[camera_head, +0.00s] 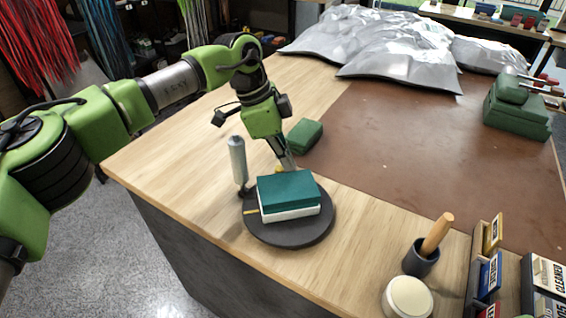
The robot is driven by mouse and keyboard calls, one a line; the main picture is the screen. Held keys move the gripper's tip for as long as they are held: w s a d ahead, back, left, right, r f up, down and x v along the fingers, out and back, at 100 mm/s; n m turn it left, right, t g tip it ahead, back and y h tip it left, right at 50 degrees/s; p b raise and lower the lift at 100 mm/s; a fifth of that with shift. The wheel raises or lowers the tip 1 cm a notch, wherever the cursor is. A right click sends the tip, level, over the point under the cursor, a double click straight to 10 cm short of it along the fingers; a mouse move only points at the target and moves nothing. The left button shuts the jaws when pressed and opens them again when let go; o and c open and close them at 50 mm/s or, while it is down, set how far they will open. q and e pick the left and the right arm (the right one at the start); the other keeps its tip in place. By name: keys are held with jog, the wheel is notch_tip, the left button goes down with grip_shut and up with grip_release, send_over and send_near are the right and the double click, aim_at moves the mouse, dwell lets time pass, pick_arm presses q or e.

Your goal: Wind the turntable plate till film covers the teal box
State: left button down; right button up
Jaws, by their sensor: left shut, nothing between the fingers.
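The teal box (287,188) has a teal lid and a white lower part. It sits on the round dark turntable plate (285,233) near the table's left front edge. A light grey upright roll (238,162), which looks like the film roll, stands at the plate's left rear edge. A short yellow mark shows on the plate left of the box. I cannot make out film on the box. My left gripper (288,167) is shut and points down just behind the box; its tips are partly hidden there. My right gripper is not in view.
A small green box (305,135) lies behind my left gripper. A brown mat (430,150) covers much of the table, with silvery bags (390,45) behind and green cases (517,115) at right. A dark cup with a wooden handle (421,258) and a round pale jar (407,297) stand front right.

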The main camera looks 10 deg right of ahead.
pick_arm(q)
jog(key=shift+w+a, duration=0.1)
jog(key=shift+a, duration=1.05)
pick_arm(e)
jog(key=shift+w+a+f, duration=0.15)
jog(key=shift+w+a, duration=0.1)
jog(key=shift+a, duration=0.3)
pick_arm(q)
jog(key=shift+a, duration=0.2)
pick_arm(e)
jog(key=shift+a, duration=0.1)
